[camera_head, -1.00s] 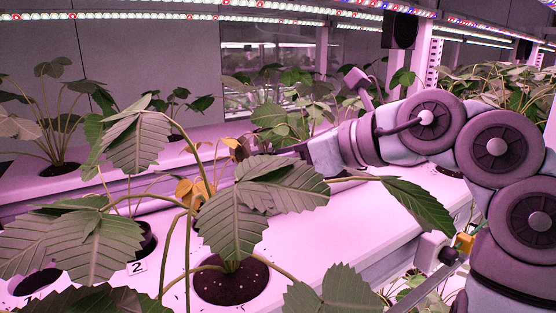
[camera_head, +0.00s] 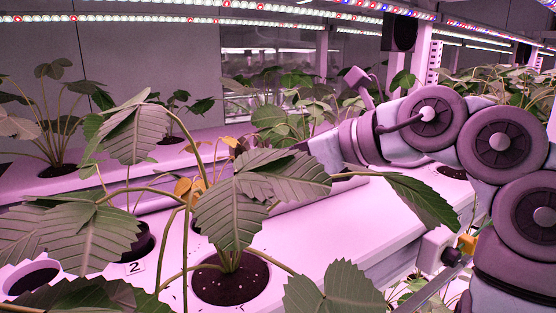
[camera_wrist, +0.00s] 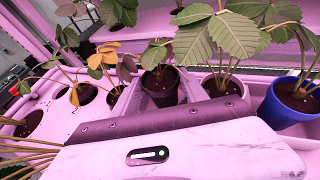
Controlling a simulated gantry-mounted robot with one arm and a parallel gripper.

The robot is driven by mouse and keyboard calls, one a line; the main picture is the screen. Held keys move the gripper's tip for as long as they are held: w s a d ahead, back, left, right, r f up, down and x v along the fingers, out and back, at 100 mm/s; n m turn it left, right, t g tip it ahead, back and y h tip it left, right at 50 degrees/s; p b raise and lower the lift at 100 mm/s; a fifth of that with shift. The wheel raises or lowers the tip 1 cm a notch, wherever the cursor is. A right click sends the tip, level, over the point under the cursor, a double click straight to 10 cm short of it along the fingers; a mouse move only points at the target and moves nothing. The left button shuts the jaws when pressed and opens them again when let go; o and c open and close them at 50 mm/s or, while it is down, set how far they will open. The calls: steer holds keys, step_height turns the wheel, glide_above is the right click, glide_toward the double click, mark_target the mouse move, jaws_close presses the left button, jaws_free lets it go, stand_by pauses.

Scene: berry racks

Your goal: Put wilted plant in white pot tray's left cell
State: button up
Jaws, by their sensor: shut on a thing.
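A plant with yellow-orange leaves, the wilted one, shows behind large green leaves in the head view (camera_head: 184,186) and at the left in the wrist view (camera_wrist: 96,60). A dark pot (camera_wrist: 160,92) stands upright in front of my gripper, its wall showing; stems and leaves overlap, so I cannot clearly trace which are its own. My gripper's pale body fills the bottom of the wrist view. Its fingertips are hidden there, and large leaves cover them in the head view. A white tray (camera_head: 325,250) has round cells with dark soil and an open cell (camera_head: 33,279) at the left.
A label "2" (camera_head: 133,267) marks a cell. A blue pot (camera_wrist: 266,106) with a green plant is at the right in the wrist view. Large leaves (camera_head: 235,210) crowd the near side. Another white rack (camera_head: 85,178) with plants runs behind. The tray's right part is bare.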

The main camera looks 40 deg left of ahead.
steer(key=shift+f+b, duration=0.5)
steer(key=o, duration=1.5)
